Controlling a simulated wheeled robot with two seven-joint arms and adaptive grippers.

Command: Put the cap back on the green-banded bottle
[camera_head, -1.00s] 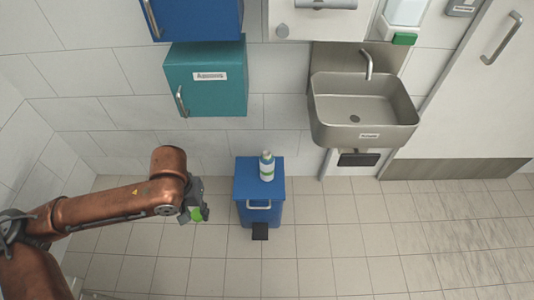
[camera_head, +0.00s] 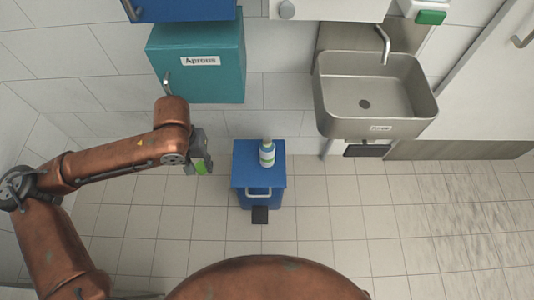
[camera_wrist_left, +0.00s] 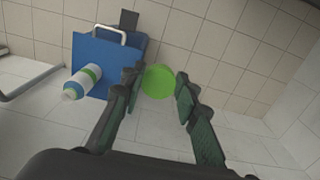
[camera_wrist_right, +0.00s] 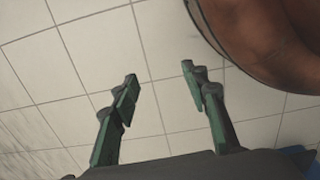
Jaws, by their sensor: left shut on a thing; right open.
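The bottle (camera_head: 267,154) is white with a green band and a blue band. It stands upright on the blue lid of a pedal bin (camera_head: 244,173), and its top looks uncapped. It also shows in the left wrist view (camera_wrist_left: 82,83), left of my gripper. My left gripper (camera_head: 204,167) is to the left of the bin, apart from the bottle. In its wrist view, the left gripper (camera_wrist_left: 160,84) is shut on a round green cap (camera_wrist_left: 158,81). My right gripper (camera_wrist_right: 158,76) is open and empty over bare floor tiles.
A teal cabinet (camera_head: 198,65) labelled Aprons hangs on the wall above and left of the bin. A steel sink (camera_head: 374,95) hangs to the right of it. The tiled floor (camera_head: 340,215) around the bin is clear.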

